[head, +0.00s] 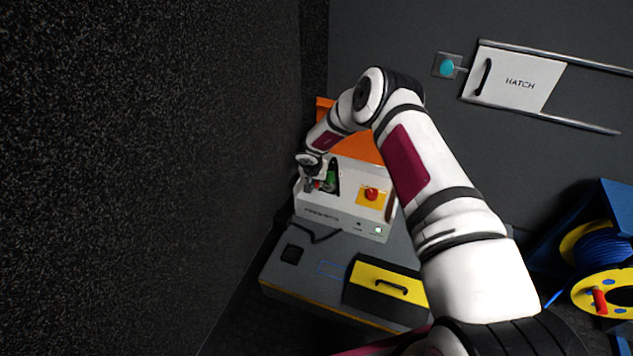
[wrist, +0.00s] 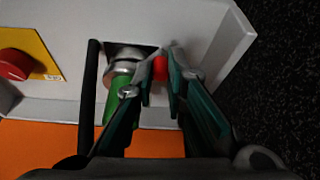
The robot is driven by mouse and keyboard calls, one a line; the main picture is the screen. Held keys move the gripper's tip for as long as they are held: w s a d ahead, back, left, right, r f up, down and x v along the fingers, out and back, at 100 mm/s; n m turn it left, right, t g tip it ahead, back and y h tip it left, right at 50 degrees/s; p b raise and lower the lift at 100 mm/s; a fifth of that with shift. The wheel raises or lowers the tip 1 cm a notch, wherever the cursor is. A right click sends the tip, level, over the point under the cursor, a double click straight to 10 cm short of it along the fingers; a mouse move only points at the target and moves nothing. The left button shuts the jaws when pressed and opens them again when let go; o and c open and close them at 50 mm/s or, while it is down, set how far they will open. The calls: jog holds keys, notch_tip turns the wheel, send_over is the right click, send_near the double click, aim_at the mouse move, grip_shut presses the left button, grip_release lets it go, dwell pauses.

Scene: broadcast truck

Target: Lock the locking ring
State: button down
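The metal locking ring (wrist: 124,66) sits around the upper end of a green cylindrical connector (wrist: 112,95) on the white panel unit. The green connector also shows in the head view (head: 331,176). A small red piece (wrist: 160,68) stands to the right of the ring in the wrist view; whether it joins the ring is hidden. My gripper (wrist: 161,72) has its teal fingertips close together, one on each side of the red piece, which fills the gap between them. In the head view my gripper (head: 313,184) is small, at the left end of the unit.
A black bar (wrist: 89,95) stands just left of the connector in the wrist view. A red button on a yellow plate (head: 371,194) is on the same white unit (head: 335,217). A yellow-lidded case (head: 388,283) lies on the grey bench. A dark wall is close on the left.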

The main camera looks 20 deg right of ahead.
jog(key=shift+w+a+m+p, duration=0.1)
jog(key=shift+w+m+p, duration=0.1)
jog(key=shift+m+p, duration=0.15)
jog(key=c, duration=1.6)
grip_release()
jog(key=v, duration=1.2)
jog(key=shift+a, duration=0.1)
